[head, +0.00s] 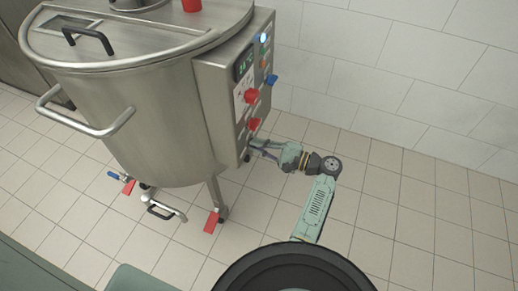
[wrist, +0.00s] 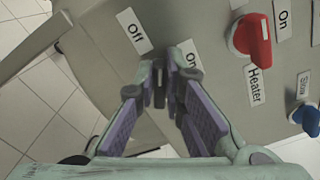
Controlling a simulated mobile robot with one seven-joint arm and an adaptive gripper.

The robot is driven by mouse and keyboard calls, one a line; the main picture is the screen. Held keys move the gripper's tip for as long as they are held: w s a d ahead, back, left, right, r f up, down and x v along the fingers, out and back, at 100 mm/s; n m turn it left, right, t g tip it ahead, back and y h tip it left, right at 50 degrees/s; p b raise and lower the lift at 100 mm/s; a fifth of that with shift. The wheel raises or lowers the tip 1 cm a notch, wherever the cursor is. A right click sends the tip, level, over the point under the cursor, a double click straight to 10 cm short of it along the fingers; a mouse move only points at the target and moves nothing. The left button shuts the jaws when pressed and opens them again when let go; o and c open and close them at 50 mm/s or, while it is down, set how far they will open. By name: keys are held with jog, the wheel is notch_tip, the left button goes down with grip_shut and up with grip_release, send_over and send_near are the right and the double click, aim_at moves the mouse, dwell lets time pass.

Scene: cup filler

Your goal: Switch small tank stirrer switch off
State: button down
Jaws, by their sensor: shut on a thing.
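My gripper (head: 258,148) is at the lower part of the steel control box on the tank's side, its fingers against the panel. In the wrist view my gripper (wrist: 163,82) is shut on a small dark switch (wrist: 159,96), which I take for the stirrer switch. An "Off" label (wrist: 133,30) lies above left of it and an "On" label (wrist: 190,54) above right. The fingertips cover most of the switch, so I cannot tell which label it points to. In the head view the gripper hides the switch.
The control box (head: 212,92) also carries a red heater knob (wrist: 248,36) and a blue knob (wrist: 306,118) close to my fingers. The steel tank (head: 130,110) stands left, with a side handle (head: 90,125) and red-handled valves (head: 212,222) below. Tiled floor to the right is clear.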

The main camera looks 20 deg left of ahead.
jog(key=n+b, duration=0.1)
jog(key=n, duration=0.1)
jog(key=n+b, duration=0.1)
jog(key=b, duration=0.1)
jog(key=shift+f+n, duration=0.4)
jog(key=shift+n+b, duration=0.65)
jog(key=shift+n, duration=0.05)
jog(key=shift+r, duration=0.1)
jog(key=c, duration=1.7)
grip_release()
jog(key=shift+d, duration=0.1)
jog(key=d, duration=1.2)
jog(key=shift+s, duration=0.25)
